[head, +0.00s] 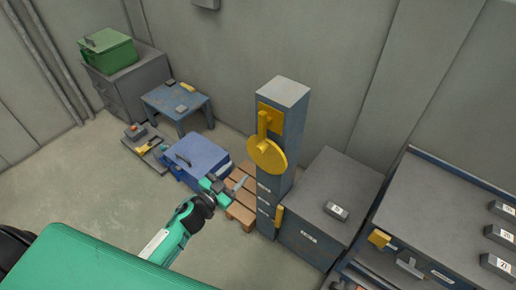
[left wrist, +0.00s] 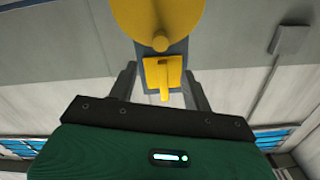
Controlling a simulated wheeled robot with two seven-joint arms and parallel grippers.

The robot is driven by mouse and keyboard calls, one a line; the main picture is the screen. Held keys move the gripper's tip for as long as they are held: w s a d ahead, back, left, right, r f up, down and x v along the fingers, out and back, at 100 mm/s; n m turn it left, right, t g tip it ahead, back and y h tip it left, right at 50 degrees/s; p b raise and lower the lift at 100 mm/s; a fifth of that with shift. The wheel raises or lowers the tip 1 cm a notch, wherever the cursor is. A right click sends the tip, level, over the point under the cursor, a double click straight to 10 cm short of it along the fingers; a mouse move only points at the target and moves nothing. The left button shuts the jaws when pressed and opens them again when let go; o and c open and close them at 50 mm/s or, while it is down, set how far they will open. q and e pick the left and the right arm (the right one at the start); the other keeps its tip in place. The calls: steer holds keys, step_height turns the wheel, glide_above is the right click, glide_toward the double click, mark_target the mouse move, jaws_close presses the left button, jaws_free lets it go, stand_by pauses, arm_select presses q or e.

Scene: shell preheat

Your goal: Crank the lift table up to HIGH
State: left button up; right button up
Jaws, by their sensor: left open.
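A yellow crank disc (head: 267,156) sits on the front of a tall grey-blue post (head: 285,92), with a yellow handle bar (head: 263,124) rising from it before a yellow plate (head: 271,115). In the left wrist view the disc (left wrist: 160,14) and its round knob (left wrist: 160,42) show at the top, and the plate (left wrist: 151,72) appears between the fingers. My left gripper (head: 237,185) is open and empty, lower left of the disc and apart from it. A yellow pointer (head: 279,215) is low by the post. Small labels on the post are unreadable. My right gripper is out of view.
A grey cabinet (head: 345,184) stands right of the post, and a shelf unit (head: 430,205) with small blocks stands further right. A blue case (head: 202,152) and wooden pallet (head: 243,205) are near my left gripper. Open floor (head: 90,195) lies to the left.

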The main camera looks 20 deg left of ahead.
mark_target(258, 151)
arm_select(q)
steer(key=p+x, duration=0.1)
steer(key=x, duration=1.1)
steer(key=shift+w+f+p, duration=0.1)
steer(key=shift+w+p, duration=0.1)
steer(key=shift+p, duration=0.1)
jaws_close()
